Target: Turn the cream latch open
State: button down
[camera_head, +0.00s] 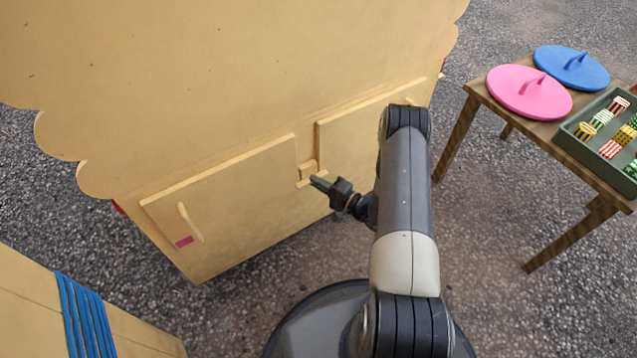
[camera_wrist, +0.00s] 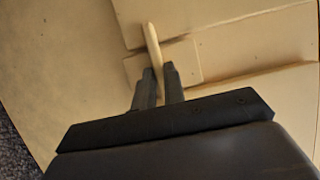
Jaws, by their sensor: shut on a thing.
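The cream latch (camera_head: 308,168) sits on the cabinet front between two cream doors. In the wrist view the latch (camera_wrist: 152,39) is a slim bar standing out in front of a cream back plate (camera_wrist: 188,67), slightly tilted. My gripper (camera_head: 314,182) reaches the latch from the right. In the wrist view my gripper's two dark fingers (camera_wrist: 159,70) are shut on the lower end of the latch bar, one on each side. The gripped end is partly hidden between the fingers. The left door (camera_head: 245,188) and the right door (camera_head: 350,132) both look closed.
The left door carries an upright cream handle (camera_head: 189,222) and a pink patch (camera_head: 184,241). A wooden table (camera_head: 553,139) at right holds a pink lid (camera_head: 520,99), a blue lid (camera_head: 565,72) and a green tray (camera_head: 577,147) of sweets. A cream block with blue cord (camera_head: 83,315) stands lower left.

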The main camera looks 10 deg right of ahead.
dwell(0.4)
jog(key=shift+s+a+r+n+g+h+b, duration=0.15)
jog(key=shift+n+h+b, duration=1)
jog(key=shift+n, duration=1.1)
jog(key=shift+w+a+r+n+g+h+b, duration=0.1)
jog(key=shift+n+h+b, duration=1.05)
jog(key=shift+n, duration=1.05)
jog(key=shift+s+a+r+n+g+h+b, duration=0.15)
jog(key=shift+n+h+b, duration=0.65)
jog(key=shift+n+h, duration=1.1)
jog(key=shift+n+y, duration=0.3)
jog(key=shift+n, duration=0.15)
jog(key=c, duration=1.5)
grip_release()
jog(key=p+v, duration=0.2)
jog(key=v, duration=0.8)
jog(key=shift+s+d+r+p, duration=0.15)
jog(key=shift+s+r+p, duration=0.05)
jog(key=shift+s+p, duration=0.1)
